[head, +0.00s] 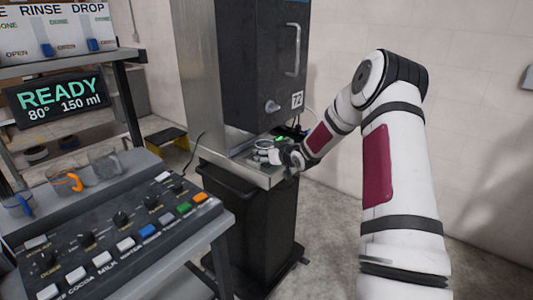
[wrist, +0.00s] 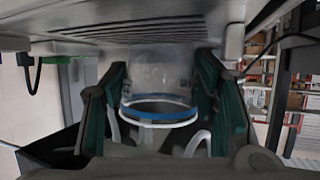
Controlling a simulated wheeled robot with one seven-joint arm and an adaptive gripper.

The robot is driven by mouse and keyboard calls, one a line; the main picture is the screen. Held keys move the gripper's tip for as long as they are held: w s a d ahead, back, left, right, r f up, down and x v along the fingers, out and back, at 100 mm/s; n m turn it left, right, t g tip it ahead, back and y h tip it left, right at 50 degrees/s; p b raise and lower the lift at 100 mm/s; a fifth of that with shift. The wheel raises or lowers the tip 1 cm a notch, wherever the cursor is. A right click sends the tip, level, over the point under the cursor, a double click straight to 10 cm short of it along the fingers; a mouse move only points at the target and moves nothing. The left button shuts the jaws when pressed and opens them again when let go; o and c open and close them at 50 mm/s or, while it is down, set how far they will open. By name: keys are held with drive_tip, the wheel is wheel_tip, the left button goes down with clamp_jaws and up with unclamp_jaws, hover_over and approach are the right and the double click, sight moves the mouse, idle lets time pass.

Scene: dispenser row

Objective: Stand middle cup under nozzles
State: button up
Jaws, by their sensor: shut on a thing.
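My gripper (head: 284,156) is at the low metal ledge (head: 245,166) of the tall dispenser with the dark box marked 72 (head: 262,65). In the wrist view, its two teal-padded fingers (wrist: 160,112) are shut on a clear cup (wrist: 158,75) with a blue and white ring, which sits between them. In the head view the cup is small and partly hidden by the fingers. I cannot tell whether its base touches the ledge. The nozzles cannot be made out.
Several cups stand on the shelf at left, including an orange-handled cup (head: 66,183) and a grey clear cup (head: 103,159). A button panel (head: 120,235) fills the lower left. A black bin (head: 250,220) stands below the ledge. Bare floor lies to the right.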

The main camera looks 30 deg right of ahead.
drive_tip(key=shift+s+a+f, duration=0.15)
drive_tip(key=shift+f, duration=0.75)
drive_tip(key=o, duration=1.1)
drive_tip(key=shift+f, duration=0.1)
drive_tip(key=v, duration=0.8)
drive_tip(key=r+v, duration=0.1)
drive_tip(key=v, duration=0.3)
drive_tip(key=shift+d, duration=0.25)
drive_tip(key=shift+r, duration=0.1)
